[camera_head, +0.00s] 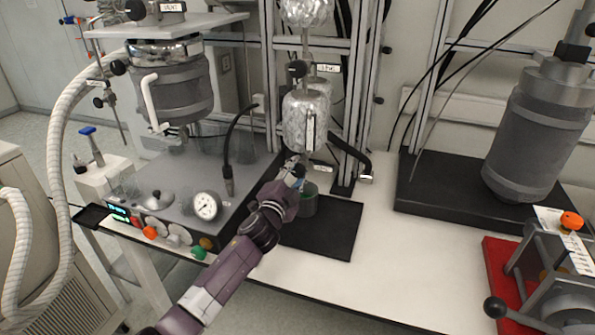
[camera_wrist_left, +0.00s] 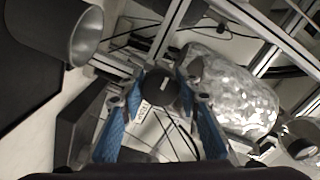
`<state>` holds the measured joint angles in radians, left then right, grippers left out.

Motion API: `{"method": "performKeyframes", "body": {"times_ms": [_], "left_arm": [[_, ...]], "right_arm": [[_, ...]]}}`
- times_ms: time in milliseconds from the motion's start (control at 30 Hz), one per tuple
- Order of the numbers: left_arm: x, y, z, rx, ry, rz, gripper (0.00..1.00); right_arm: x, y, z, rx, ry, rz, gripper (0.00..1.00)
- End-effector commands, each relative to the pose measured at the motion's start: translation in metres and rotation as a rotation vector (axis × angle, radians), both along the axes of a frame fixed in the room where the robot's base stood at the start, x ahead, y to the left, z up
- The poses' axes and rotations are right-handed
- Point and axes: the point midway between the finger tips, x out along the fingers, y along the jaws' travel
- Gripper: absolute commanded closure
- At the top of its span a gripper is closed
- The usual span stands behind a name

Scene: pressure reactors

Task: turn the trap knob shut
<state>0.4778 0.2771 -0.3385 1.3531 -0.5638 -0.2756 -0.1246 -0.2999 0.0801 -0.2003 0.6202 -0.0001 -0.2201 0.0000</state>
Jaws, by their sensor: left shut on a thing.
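The trap knob (camera_wrist_left: 159,87) is a round black knob with a short white mark on its face. It sits between the blue fingertips of my left gripper (camera_wrist_left: 160,100) in the wrist view, and the gripper is shut on it. In the head view my left gripper (camera_head: 296,168) reaches just below the foil-wrapped vessel (camera_head: 305,120), and it hides the knob there. The foil-wrapped vessel also shows right of the fingers in the wrist view (camera_wrist_left: 232,92). A small white label (camera_head: 323,168) is beside the gripper. My right gripper is not in view.
A second black knob (camera_head: 297,69) is higher up on the metal frame (camera_head: 361,80). A small cup (camera_head: 308,203) stands on a black mat (camera_head: 335,232) under the gripper. A reactor with gauge (camera_head: 206,206) stands left. The white bench (camera_head: 385,270) is clear in front.

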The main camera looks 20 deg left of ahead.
Motion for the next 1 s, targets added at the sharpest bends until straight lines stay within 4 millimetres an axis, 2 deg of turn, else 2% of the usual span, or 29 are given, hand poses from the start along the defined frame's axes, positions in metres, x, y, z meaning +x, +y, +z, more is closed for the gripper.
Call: {"method": "performKeyframes", "body": {"times_ms": [633,667,700,800,1000], "left_arm": [[-0.0002,0.0000,-0.0012,0.051,0.000,0.000,0.94],[-0.0002,0.0000,-0.0012,0.051,0.000,0.000,0.67],[-0.0002,0.0000,-0.0012,0.051,0.000,0.000,0.63],[-0.0002,0.0001,-0.0009,0.050,0.000,0.000,0.52],[-0.0001,0.0001,-0.0005,0.048,-0.001,0.000,0.51]], "right_arm": [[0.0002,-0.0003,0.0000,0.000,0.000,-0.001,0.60],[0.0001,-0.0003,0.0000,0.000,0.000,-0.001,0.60],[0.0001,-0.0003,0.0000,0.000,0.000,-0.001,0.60],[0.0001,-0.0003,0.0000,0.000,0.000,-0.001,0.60],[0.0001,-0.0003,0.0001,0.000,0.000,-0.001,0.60]]}}
